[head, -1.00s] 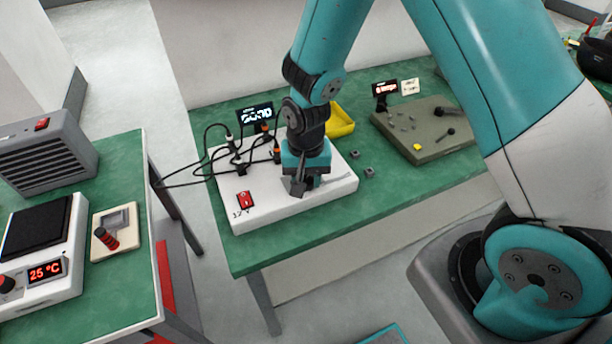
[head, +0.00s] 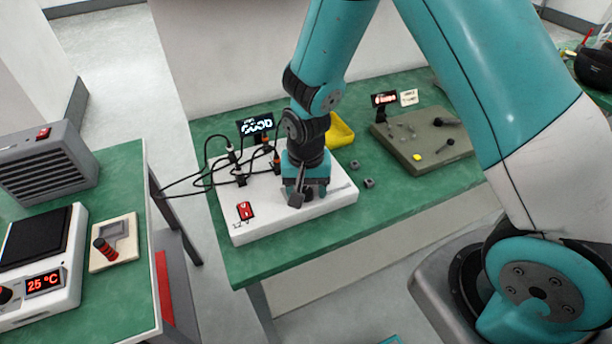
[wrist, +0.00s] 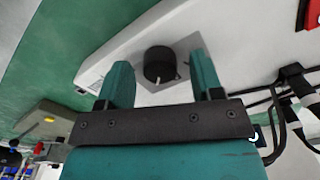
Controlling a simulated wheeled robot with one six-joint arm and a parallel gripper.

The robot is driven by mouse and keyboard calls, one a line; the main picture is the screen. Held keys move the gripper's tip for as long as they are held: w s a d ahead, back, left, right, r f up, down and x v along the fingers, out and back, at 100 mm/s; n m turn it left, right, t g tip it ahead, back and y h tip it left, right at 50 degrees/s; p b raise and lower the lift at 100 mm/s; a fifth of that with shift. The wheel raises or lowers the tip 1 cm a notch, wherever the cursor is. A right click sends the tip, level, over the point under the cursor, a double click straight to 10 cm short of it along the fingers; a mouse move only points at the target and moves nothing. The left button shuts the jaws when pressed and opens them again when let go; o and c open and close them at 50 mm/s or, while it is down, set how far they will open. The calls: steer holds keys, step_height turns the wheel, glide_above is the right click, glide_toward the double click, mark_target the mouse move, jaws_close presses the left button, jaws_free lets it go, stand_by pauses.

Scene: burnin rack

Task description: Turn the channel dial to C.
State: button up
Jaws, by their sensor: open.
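The channel dial (wrist: 158,64) is a round black knob with a pale pointer line, on a grey plate on the white box (head: 332,203). It shows in the wrist view; in the head view my gripper hides it. My gripper (wrist: 160,75) is open, with one teal finger on either side of the dial in the wrist view. I cannot tell whether the fingers touch it. In the head view my gripper (head: 298,198) points down over the white box.
A red rocker switch (head: 245,210) is at the box's front left. Black cables (head: 215,165) plug in along its back left, near a lit display (head: 256,126). A yellow tray (head: 340,131) stands behind, and a grey board with levers (head: 425,145) is to the right.

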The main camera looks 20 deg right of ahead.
mark_target(306, 191)
step_height(306, 191, up, 17)
steer(key=shift+r, duration=0.15)
stand_by(0.5)
steer(key=s+a+r+n+y, duration=0.2)
steer(key=s+r+n, duration=0.2)
steer(key=s, duration=0.5)
steer(key=s+a+r+n+y, duration=0.2)
steer(key=s+r+n, duration=0.1)
steer(key=s+n, duration=0.4)
steer(key=s, duration=0.2)
steer(key=shift+s+a+r+n, duration=0.3)
steer(key=shift+r+n, duration=0.05)
steer(key=shift+n, duration=0.05)
stand_by(1.5)
